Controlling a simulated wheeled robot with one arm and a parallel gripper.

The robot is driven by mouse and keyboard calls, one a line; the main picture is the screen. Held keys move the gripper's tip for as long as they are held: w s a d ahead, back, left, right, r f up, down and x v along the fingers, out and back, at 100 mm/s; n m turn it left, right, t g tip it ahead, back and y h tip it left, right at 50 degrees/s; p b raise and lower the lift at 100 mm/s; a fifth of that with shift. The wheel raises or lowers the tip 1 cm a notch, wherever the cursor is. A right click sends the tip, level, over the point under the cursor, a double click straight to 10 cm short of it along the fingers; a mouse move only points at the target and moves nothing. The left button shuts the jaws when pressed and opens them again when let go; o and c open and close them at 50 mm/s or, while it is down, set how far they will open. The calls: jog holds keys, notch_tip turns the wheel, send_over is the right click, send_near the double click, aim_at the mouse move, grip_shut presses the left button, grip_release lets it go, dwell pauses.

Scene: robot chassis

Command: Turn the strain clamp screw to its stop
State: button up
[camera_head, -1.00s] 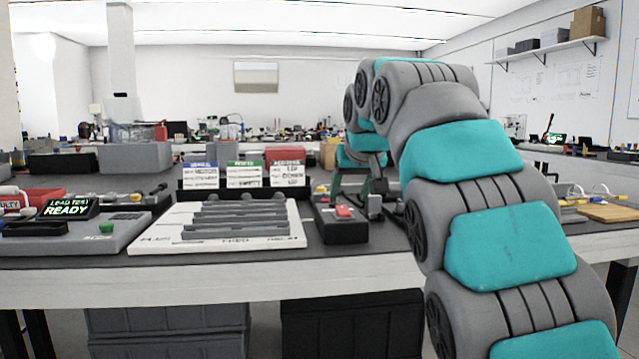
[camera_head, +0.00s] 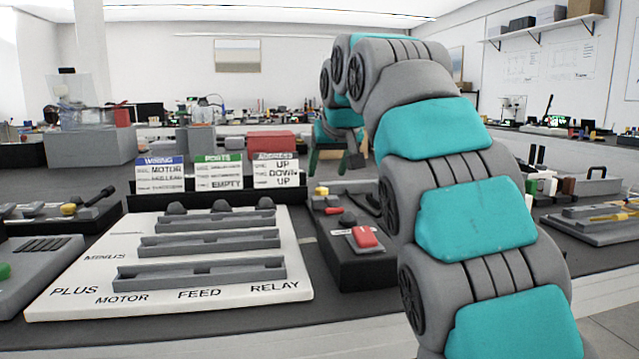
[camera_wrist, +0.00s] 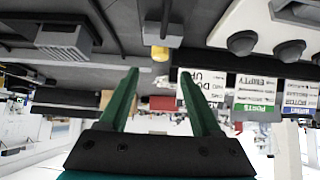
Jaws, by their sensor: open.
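A white board (camera_head: 160,312) lies on the bench, printed PLUS, MINUS, MOTOR, FEED and RELAY, with several grey slotted rails (camera_head: 208,242). Dark rounded knobs (camera_head: 222,206) stand along its back edge; they also show in the wrist view (camera_wrist: 241,43). I cannot tell which part is the strain clamp screw. My gripper (camera_head: 334,160) is beyond the board, above the bench and behind a black box with a red switch (camera_head: 363,238). In the upside-down wrist view its green fingers (camera_wrist: 159,72) are spread and empty. A small yellow part (camera_wrist: 160,53) shows between and beyond them.
Cards headed WIRING (camera_head: 160,174), PORTS (camera_head: 218,172) and ADDRESS (camera_head: 275,170) stand in a black holder behind the board. A grey unit (camera_head: 35,265) is at left. Trays and tools (camera_head: 600,215) lie at right. Free room above the board.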

aim_at(322, 189)
jog(key=x, duration=0.7)
jog(key=shift+w+a+f+b, duration=0.1)
jog(key=shift+f+b, duration=0.05)
jog(key=shift+b, duration=0.2)
grip_shut()
